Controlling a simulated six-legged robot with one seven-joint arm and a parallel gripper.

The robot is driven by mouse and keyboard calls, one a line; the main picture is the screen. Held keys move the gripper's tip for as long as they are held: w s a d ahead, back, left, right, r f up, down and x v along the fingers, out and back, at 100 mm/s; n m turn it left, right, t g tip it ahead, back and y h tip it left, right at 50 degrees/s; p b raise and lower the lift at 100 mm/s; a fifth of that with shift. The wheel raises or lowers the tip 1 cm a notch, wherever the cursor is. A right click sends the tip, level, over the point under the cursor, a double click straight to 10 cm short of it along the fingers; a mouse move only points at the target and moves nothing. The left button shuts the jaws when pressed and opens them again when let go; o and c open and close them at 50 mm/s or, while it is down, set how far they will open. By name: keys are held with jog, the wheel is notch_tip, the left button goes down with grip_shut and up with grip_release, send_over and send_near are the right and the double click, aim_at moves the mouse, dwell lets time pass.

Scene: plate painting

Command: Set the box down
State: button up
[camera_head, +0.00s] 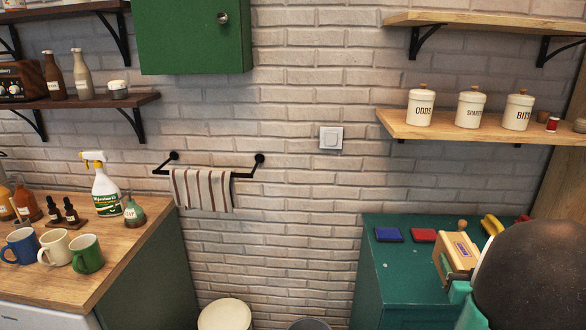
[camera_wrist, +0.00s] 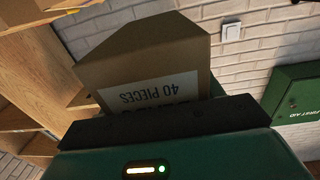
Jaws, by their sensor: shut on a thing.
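In the wrist view the box (camera_wrist: 150,60) fills the upper middle, with a white label reading "40 PIECES" upside down. My gripper (camera_wrist: 165,118) is shut on the box; its dark finger bar crosses in front of the box's lower part. My arm hides part of the box and cabinet in the head view. I cannot tell whether the box touches the cabinet top.
A blue pad (camera_head: 389,235) and a red pad (camera_head: 423,235) lie on the cabinet top left of the box. A yellow item (camera_head: 492,224) is behind it. A shelf with canisters (camera_head: 470,108) hangs above.

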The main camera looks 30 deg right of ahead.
jog(key=w+a+f+n+t+y, duration=0.1)
jog(key=w+a+f+n+y, duration=0.3)
jog(key=w+a, duration=0.6)
jog(key=w+a+f+t+y, duration=0.15)
jog(key=w+a+f, duration=0.5)
jog(key=w, duration=0.65)
jog(key=w+a+f+n+y, duration=0.1)
jog(key=w+a+f+y, duration=0.2)
jog(key=a, duration=0.6)
jog(key=w+a+f+n, duration=0.1)
jog(key=w+a+f, duration=0.3)
jog(key=a, duration=0.6)
jog(key=w+a+f+n+y, duration=0.1)
jog(key=w+a+f+y, duration=0.1)
jog(key=a+f, duration=0.5)
jog(key=s+a+f, duration=0.3)
jog(key=s+f, duration=0.1)
jog(key=s, duration=0.1)
jog(key=shift+f+t+h, duration=0.1)
jog(key=shift+t+h, duration=0.15)
